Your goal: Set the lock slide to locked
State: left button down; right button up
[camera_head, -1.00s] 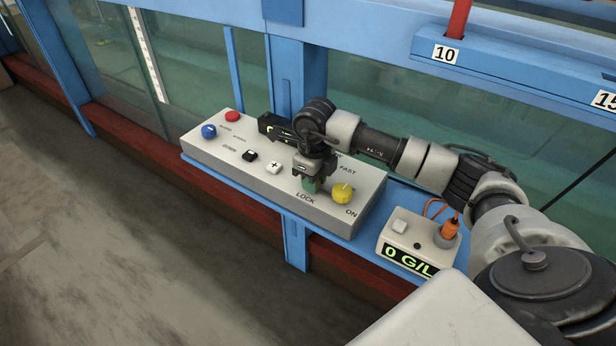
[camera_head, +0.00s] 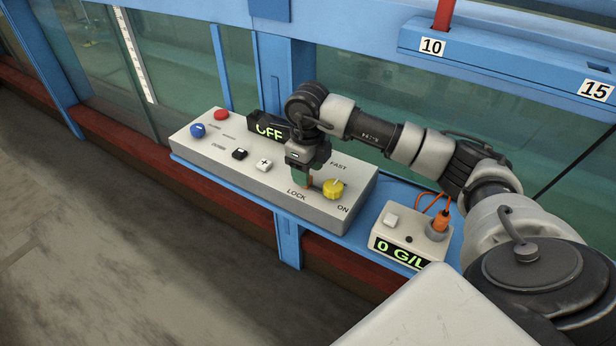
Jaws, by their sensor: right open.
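The control panel (camera_head: 225,178) is a pale grey sloped box with a LOCK label (camera_head: 297,195) on its front right. My right gripper (camera_head: 305,181) points down just behind that label, to the left of the yellow knob (camera_head: 333,189). Its jaws are open over the lock slide's place. A small reddish piece and a green piece show at the fingertips; I cannot tell whether they belong to the slide. The slide is mostly hidden, so its position and any contact cannot be told. My left gripper is not in view.
The panel also bears a blue knob (camera_head: 198,130), a red button (camera_head: 221,115), a black switch (camera_head: 240,154), a white plus button (camera_head: 263,165) and a display reading OFF (camera_head: 268,127). A small meter (camera_head: 412,235) reading 0 G/L stands to the right. Blue frame and glass rise behind.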

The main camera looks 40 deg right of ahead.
notch_tip(320, 180, up, 8)
jog(key=b, duration=0.1)
dwell(0.7)
